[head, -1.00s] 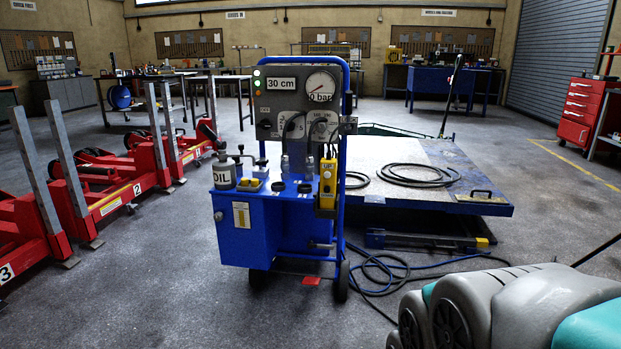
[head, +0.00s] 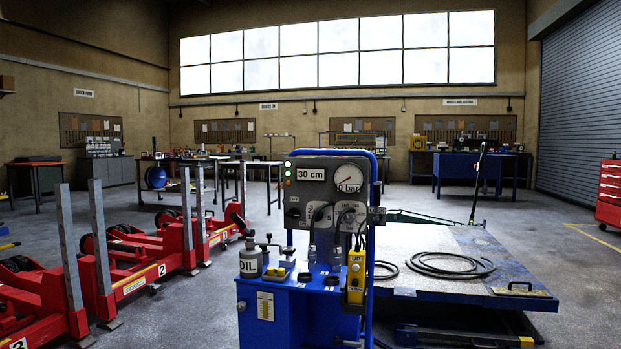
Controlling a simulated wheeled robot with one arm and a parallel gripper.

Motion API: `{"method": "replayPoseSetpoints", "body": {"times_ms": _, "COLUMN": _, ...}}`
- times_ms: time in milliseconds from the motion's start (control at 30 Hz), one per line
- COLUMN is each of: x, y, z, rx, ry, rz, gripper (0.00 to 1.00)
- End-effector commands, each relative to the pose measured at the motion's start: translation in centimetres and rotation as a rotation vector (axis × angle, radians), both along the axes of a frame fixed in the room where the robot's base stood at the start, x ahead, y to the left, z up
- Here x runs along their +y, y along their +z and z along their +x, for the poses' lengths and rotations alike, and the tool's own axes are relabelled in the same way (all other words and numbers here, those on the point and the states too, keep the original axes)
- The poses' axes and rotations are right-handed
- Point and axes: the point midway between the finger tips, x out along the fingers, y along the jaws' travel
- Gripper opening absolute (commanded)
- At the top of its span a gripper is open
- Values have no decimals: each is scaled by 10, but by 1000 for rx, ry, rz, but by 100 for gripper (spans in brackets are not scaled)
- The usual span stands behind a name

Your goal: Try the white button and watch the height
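A blue wheeled hydraulic unit (head: 287,318) stands in the middle foreground of the head view. A low blue lift platform (head: 440,245) lies behind to the right. My gripper is not in view.
Red jack stands (head: 150,255) with grey posts line the left side. A coiled black hose (head: 450,265) lies on the platform. An oil can (head: 250,260) sits on the unit. A red tool cabinet (head: 609,193) stands far right. The floor beyond the unit is partly open.

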Motion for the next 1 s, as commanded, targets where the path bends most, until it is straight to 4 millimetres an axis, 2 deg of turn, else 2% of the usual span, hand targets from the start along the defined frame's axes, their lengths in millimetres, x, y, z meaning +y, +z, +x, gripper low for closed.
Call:
{"method": "replayPoseSetpoints", "body": {"times_ms": 267, "x": 0, "y": 0, "z": 0, "rx": 0, "ry": 0, "rz": 0, "gripper": 49}}
{"method": "replayPoseSetpoints", "body": {"times_ms": 700, "x": 0, "y": 0, "z": 0, "rx": 0, "ry": 0, "rz": 0, "gripper": 0}}
{"method": "replayPoseSetpoints", "body": {"times_ms": 1000, "x": 0, "y": 0, "z": 0, "rx": 0, "ry": 0, "rz": 0, "gripper": 0}}
